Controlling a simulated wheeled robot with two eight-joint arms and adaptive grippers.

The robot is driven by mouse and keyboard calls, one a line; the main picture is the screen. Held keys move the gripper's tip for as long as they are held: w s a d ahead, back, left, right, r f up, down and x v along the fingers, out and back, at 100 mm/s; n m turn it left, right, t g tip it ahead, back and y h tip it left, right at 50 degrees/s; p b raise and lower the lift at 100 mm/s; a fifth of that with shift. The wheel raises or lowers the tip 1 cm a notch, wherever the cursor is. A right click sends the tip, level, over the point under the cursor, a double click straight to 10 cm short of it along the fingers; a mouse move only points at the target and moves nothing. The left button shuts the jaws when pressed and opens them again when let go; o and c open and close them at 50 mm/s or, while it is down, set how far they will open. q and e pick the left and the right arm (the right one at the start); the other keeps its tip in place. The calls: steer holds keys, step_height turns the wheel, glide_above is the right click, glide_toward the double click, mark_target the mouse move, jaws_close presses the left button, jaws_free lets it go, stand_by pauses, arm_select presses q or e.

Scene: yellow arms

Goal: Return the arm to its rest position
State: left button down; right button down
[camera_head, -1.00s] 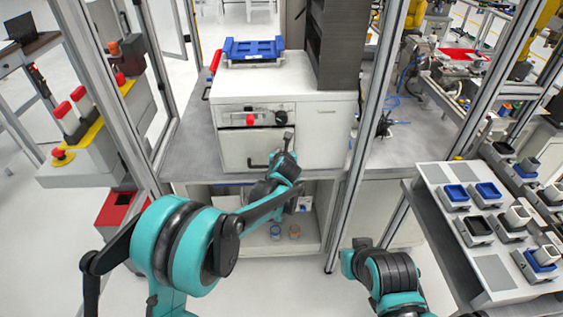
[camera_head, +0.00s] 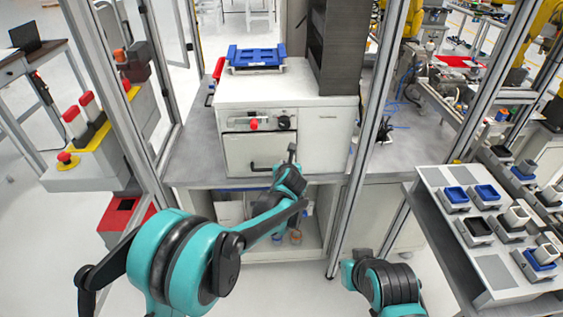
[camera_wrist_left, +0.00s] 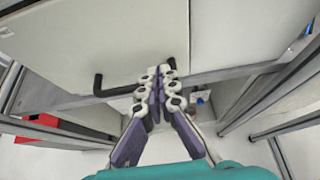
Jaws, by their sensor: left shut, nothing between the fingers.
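My left gripper (camera_head: 291,154) is in front of the white machine (camera_head: 320,140), close to its lower door and black handle (camera_head: 262,167). In the left wrist view its fingers (camera_wrist_left: 160,78) are together with nothing between them. The handle (camera_wrist_left: 112,92) shows just left of the fingertips there; I cannot tell the exact gap. My left arm, teal and black, reaches from the lower left toward the machine. Part of my right arm shows at the bottom right of the head view; its gripper is out of view.
A blue tray (camera_head: 256,57) rests on the machine. A metal frame post (camera_head: 368,130) stands right of it. A table (camera_head: 492,268) with blue and grey boxes is at the right. Emergency stop buttons (camera_head: 68,158) are at the left. Small cups (camera_head: 295,237) stand on the lower shelf.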

arm_select(q)
steer(key=p+v, duration=0.2)
steer(key=v, duration=0.8)
steer(key=s+a+r+n+g+y, duration=0.1)
steer(key=s+a+r+n+g, duration=0.2)
steer(key=s+a+n, duration=1.25)
steer(key=s+a+f+n+g, duration=0.1)
steer(key=s+a+f+n, duration=0.1)
steer(key=s+n, duration=0.5)
steer(key=s+a+f+n+g+h, duration=0.1)
steer(key=s+a+n, duration=0.4)
steer(key=n, duration=0.8)
steer(key=shift+s+a+f, duration=0.3)
steer(key=shift+s+f, duration=0.2)
steer(key=shift+s, duration=0.55)
steer(key=shift+n, duration=0.25)
